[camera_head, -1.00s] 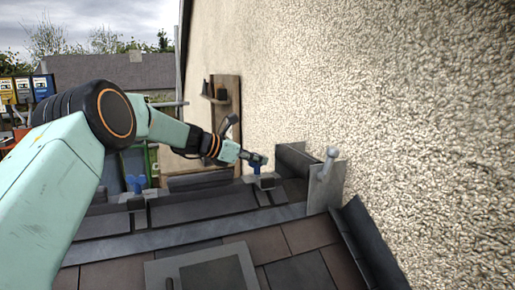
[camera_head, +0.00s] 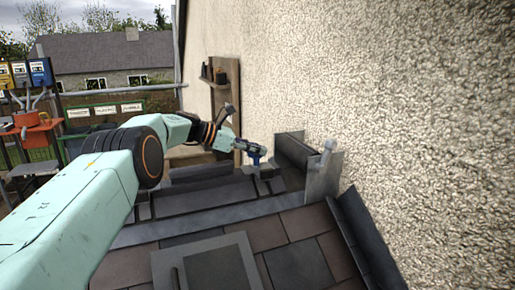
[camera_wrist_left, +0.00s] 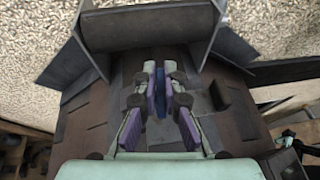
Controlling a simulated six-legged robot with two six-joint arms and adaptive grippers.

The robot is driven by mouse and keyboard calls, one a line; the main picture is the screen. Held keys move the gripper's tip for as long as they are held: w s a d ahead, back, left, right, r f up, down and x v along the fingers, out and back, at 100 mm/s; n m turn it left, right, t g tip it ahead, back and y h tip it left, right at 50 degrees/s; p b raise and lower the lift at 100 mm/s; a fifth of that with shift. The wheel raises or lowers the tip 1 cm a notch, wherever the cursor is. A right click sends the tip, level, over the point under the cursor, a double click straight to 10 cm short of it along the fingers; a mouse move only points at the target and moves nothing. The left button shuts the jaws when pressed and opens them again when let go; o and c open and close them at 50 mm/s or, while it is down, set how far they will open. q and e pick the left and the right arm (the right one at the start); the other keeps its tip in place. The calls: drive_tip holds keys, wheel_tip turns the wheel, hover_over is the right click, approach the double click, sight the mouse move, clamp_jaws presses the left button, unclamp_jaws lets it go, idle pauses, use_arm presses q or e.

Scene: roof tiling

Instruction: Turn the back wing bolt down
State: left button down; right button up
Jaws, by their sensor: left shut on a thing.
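A blue wing bolt (camera_head: 255,158) stands on a dark clamp block (camera_head: 266,171) near the textured wall, at the far end of the roof. My left gripper (camera_head: 248,150) is at this bolt, its fingers shut around the wings. In the left wrist view, the purple-padded fingers (camera_wrist_left: 160,98) close on the bolt from both sides, and a narrow blue strip shows between them. The bolt's lower part is hidden, so I cannot tell its height. My right gripper is not in view.
An upright grey metal plate (camera_head: 322,174) stands right of the bolt, against the rough wall (camera_head: 400,110). Brown roof tiles (camera_head: 305,226) and a framed roof hatch (camera_head: 205,262) lie in front. A wooden shelf board (camera_head: 224,105) hangs behind. An orange-topped bench (camera_head: 35,132) stands far left.

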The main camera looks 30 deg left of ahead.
use_arm(q)
drive_tip(key=shift+w+a+r, duration=0.1)
drive_tip(key=shift+a+r, duration=0.05)
drive_tip(key=shift+r, duration=0.35)
drive_tip(key=c, duration=1.5)
unclamp_jaws()
drive_tip(key=shift+s+f, duration=0.1)
drive_tip(key=shift+s, duration=0.15)
drive_tip(key=shift+o, duration=0.2)
drive_tip(key=shift+w+f, duration=0.15)
drive_tip(key=shift+f, duration=0.05)
drive_tip(key=v, duration=1.2)
